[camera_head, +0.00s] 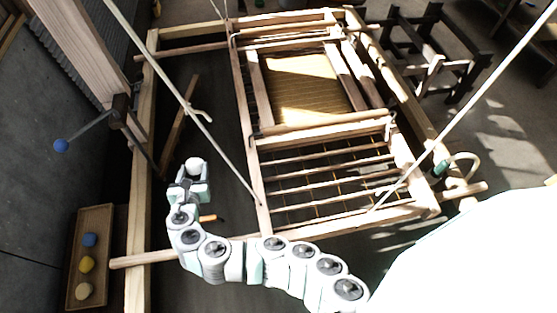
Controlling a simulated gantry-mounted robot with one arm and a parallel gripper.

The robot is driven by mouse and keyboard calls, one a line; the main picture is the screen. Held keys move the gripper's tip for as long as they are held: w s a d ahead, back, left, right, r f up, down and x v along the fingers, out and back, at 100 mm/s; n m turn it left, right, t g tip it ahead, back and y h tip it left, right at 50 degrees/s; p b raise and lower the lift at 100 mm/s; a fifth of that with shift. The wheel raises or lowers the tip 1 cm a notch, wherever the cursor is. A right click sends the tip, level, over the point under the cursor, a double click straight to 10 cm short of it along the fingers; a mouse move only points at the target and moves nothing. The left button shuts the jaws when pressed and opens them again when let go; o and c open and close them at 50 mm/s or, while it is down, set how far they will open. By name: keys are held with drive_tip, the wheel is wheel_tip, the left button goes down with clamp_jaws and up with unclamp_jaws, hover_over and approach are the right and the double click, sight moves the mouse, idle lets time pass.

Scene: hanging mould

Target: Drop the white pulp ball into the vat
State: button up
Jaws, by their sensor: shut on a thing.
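The white pulp ball (195,165) sits at the tip of my gripper (192,172), which is shut on it. The vat (146,185) is a large wooden-rimmed basin with a dark inside. My gripper holds the ball over the left part of the vat, right of its left rim. How high the ball is above the dark surface is hard to tell.
A wooden mould (262,188) hangs on ropes over the vat, right of my gripper. A tray (97,215) with blue, yellow and cream balls lies at lower left. A blue-knobbed lever (84,132) juts out at left. Dark wooden racks (430,60) stand at upper right.

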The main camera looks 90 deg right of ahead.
wheel_tip(320, 180, down, 5)
drive_tip(key=b, duration=0.5)
drive_tip(key=shift+f, duration=0.2)
drive_tip(key=o, duration=1.5)
drive_tip(key=shift+a+r, duration=0.1)
drive_tip(key=shift+a, duration=0.05)
drive_tip(key=v, duration=1)
drive_tip(key=shift+a+r, duration=0.15)
drive_tip(key=shift+a, duration=0.1)
